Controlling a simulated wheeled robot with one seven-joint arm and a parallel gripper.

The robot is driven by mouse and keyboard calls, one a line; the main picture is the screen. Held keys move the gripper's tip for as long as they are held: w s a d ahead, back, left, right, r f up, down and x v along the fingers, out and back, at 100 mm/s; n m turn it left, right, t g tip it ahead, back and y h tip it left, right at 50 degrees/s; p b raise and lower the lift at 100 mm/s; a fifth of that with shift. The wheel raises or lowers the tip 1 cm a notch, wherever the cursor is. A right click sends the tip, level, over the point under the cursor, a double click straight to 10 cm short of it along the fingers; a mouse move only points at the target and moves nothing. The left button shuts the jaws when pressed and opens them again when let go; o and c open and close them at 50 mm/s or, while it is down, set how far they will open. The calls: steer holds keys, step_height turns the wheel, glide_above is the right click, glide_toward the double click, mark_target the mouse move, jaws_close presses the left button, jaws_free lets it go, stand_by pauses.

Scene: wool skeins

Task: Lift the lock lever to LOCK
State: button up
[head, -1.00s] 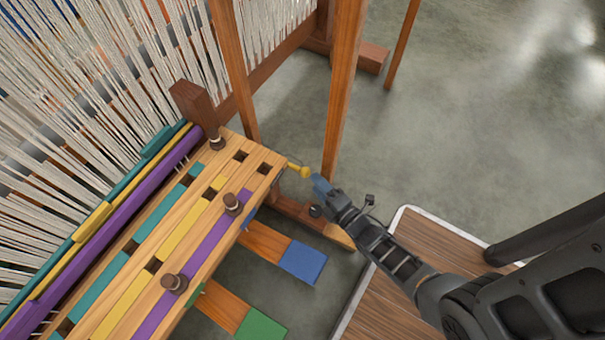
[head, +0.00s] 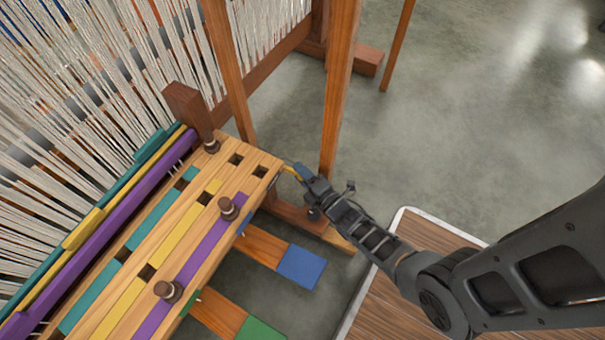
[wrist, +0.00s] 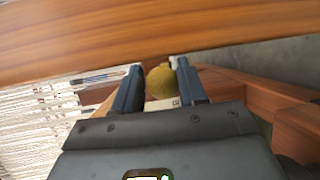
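The lock lever has a yellow knob (wrist: 160,82) on a yellow stem (head: 290,171), at the near right end of the loom's slotted wooden beam (head: 262,160). My gripper (head: 298,170) has reached the lever from the right. In the wrist view, its two blue fingers (wrist: 160,80) stand on either side of the knob. They look open, with little room on each side; firm contact is not visible. A white label (wrist: 165,104) with partly hidden dark lettering lies below the knob. In the head view, the fingers cover much of the knob.
A wooden post (head: 341,90) rises just behind my gripper, and a wooden bar crosses the top of the wrist view (wrist: 150,35). Blue (head: 301,267) and green (head: 260,330) treadles lie below. Brown pegs (head: 228,208) stand on the beam. Open floor (head: 470,120) lies right.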

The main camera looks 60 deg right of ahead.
jaws_close()
steer(key=shift+r, duration=0.15)
